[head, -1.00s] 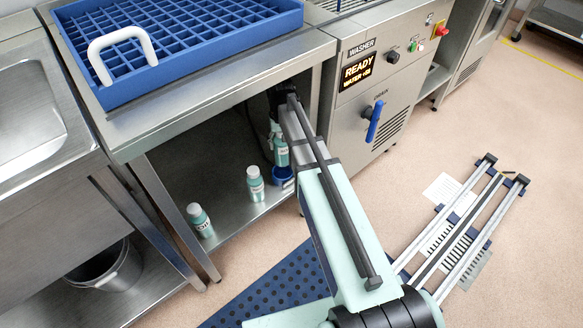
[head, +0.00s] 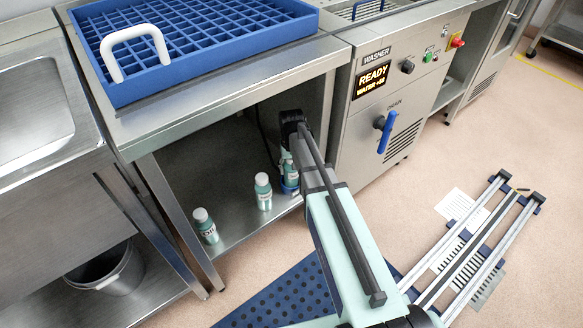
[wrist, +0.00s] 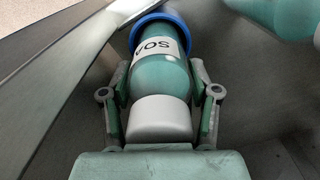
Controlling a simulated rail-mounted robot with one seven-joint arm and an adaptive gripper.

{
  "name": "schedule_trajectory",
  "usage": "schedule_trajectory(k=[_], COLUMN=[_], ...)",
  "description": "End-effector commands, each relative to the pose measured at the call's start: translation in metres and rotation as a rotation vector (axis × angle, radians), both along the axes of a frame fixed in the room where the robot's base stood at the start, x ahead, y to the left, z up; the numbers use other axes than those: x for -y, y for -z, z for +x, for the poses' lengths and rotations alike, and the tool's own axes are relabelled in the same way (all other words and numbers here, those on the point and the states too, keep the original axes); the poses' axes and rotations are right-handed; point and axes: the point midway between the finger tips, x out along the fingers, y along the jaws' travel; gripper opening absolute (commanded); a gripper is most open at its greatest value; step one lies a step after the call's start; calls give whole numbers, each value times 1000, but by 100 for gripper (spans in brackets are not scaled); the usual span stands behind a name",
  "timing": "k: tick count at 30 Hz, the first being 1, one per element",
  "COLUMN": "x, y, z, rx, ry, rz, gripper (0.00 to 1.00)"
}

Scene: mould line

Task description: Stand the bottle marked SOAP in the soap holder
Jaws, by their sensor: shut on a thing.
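The teal bottle (wrist: 160,80) has a white cap and a white label; the letters "SOA" show in the wrist view. My gripper (wrist: 158,72) is shut on it, with one finger on each side below the cap. The blue soap holder (wrist: 165,20) is a round cup whose rim shows around the bottle's far, lower end. In the head view the holder (head: 289,189) stands on the lower shelf and the bottle (head: 290,172) is upright, its lower part apparently inside. My arm partly hides both, and I cannot tell whether the bottle rests on the bottom.
Two more teal bottles, one (head: 263,192) near the holder and one (head: 206,226) further left, stand on the shelf (head: 235,235). The table top (head: 225,95) overhangs it, and a table leg (head: 178,222) stands at the left. The washer (head: 400,110) is at the right.

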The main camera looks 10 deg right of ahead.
Motion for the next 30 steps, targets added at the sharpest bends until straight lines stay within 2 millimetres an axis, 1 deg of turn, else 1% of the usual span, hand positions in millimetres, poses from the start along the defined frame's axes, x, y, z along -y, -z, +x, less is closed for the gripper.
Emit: schedule_trajectory(k=[8, 9, 11, 23, 26, 30], x=[0, 0, 0, 0, 0, 0], y=[6, 7, 7, 5, -2, -24], z=[0, 0, 0, 0, 0, 0], rx=[-1, -1, -1, 0, 1, 1], ry=[0, 0, 0, 0, 0, 0], rz=[0, 0, 0, 0, 0, 0], gripper=[10, 64, 86, 86, 86, 86])
